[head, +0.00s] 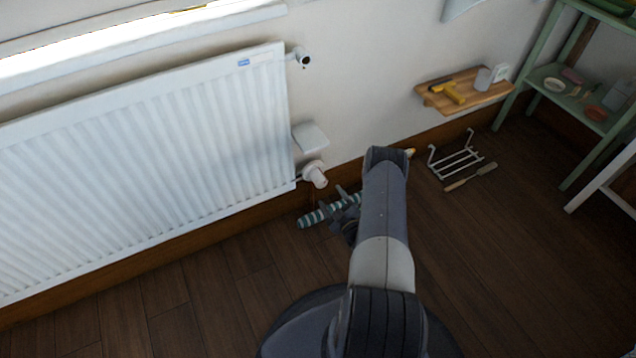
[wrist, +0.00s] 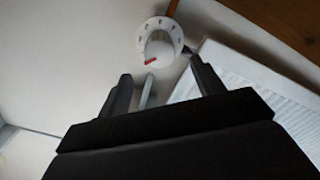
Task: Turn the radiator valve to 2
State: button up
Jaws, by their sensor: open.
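The radiator valve (head: 315,175) is a white knob at the lower right corner of the white radiator (head: 190,140). In the wrist view the valve knob (wrist: 158,50) shows a red pointer mark and a white dial ring with small dark marks, too small to read surely. The pointer lies toward the lower left of the knob. My gripper (head: 345,200) is low, just right of and below the valve in the head view, partly hidden by my arm. In the wrist view my gripper (wrist: 160,82) is open, its two fingers apart and empty, with the valve beyond the fingertips.
A small white shelf (head: 310,136) sits just above the valve. A wire rack (head: 457,162) and a brush-like tool (head: 470,177) lie to the right. A wooden wall shelf (head: 490,97) is beyond.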

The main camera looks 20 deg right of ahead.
aim_at(323, 185)
jog(key=w+b, duration=0.2)
jog(key=w, duration=0.7)
jog(key=shift+w+a, duration=0.15)
jog(key=shift+w, duration=0.05)
jog(key=c, duration=1)
